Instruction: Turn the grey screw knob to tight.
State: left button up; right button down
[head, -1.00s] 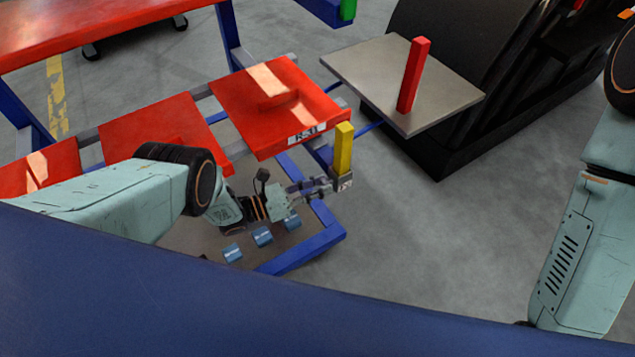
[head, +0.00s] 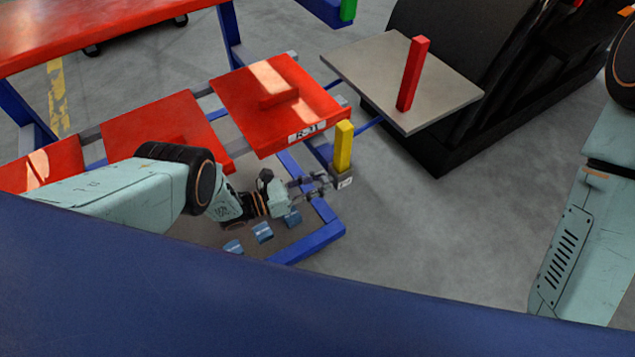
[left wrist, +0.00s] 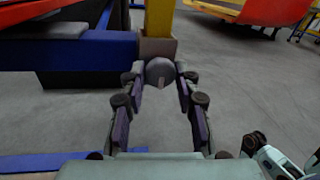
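The grey screw knob (left wrist: 160,71) is round and sits on a small block (left wrist: 158,47) under a yellow post. A pale mark on its face points down, slightly to the right. My left gripper (left wrist: 160,76) has one fingertip on each side of the knob, very close to it; I cannot tell whether both touch. In the head view my left gripper (head: 325,181) reaches right to the foot of the yellow post (head: 343,146), and the knob is hidden there. My right gripper does not show; only part of my right arm is at the right edge.
A blue frame (head: 315,243) carries red panels (head: 275,105) above and beside my left arm. Small blue pieces (head: 262,232) lie below the wrist. A grey plate (head: 375,75) with a red post (head: 413,75) stands at the back. Grey floor is clear to the right.

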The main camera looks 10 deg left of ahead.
pick_arm(q)
jog(key=o, duration=0.4)
jog(key=v, duration=1.2)
jog(key=shift+s, duration=0.15)
dwell(0.3)
